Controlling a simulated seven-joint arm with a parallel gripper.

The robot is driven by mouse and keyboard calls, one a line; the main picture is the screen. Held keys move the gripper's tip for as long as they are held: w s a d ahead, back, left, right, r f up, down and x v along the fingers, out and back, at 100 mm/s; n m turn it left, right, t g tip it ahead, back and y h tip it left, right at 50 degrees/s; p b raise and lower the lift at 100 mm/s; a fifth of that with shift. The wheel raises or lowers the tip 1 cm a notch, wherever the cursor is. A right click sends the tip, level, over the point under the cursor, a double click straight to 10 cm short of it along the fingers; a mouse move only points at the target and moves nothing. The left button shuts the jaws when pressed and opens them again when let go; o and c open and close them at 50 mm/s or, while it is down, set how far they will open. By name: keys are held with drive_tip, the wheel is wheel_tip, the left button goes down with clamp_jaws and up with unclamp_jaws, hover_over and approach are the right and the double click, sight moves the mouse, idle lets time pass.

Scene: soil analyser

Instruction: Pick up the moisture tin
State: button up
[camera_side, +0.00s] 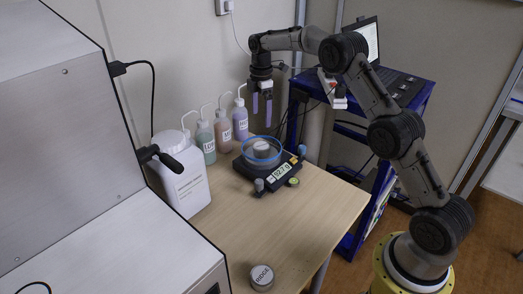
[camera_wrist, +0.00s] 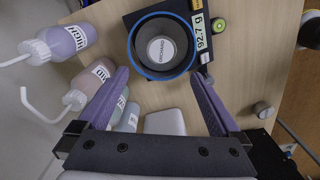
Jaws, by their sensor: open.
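A round moisture tin with a pale lid (camera_side: 262,148) sits in a clear, blue-rimmed dish (camera_side: 248,161) on the black balance (camera_side: 278,177). My gripper (camera_side: 261,112) is open and empty, pointing down above the balance, clear of the dish. In the wrist view its purple fingers (camera_wrist: 152,77) stand apart, below the dish in the picture.
Several wash bottles (camera_side: 223,132) stand along the wall, close left of the balance. A white jug (camera_side: 184,182) stands nearer the large grey machine (camera_side: 60,130). A blue cart (camera_side: 400,88) with a laptop is behind right. The wooden table (camera_side: 235,220) is clear between balance and front tin.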

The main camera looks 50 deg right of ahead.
hover_over(261, 146)
drive_tip(key=f, duration=0.8)
drive_tip(key=shift+w+d, duration=0.1)
drive_tip(key=shift+d, duration=0.2)
drive_tip(key=shift+a+f, duration=0.15)
drive_tip(key=shift+f, duration=2.8)
drive_tip(key=c, duration=1.4)
drive_tip(key=shift+r, duration=0.1)
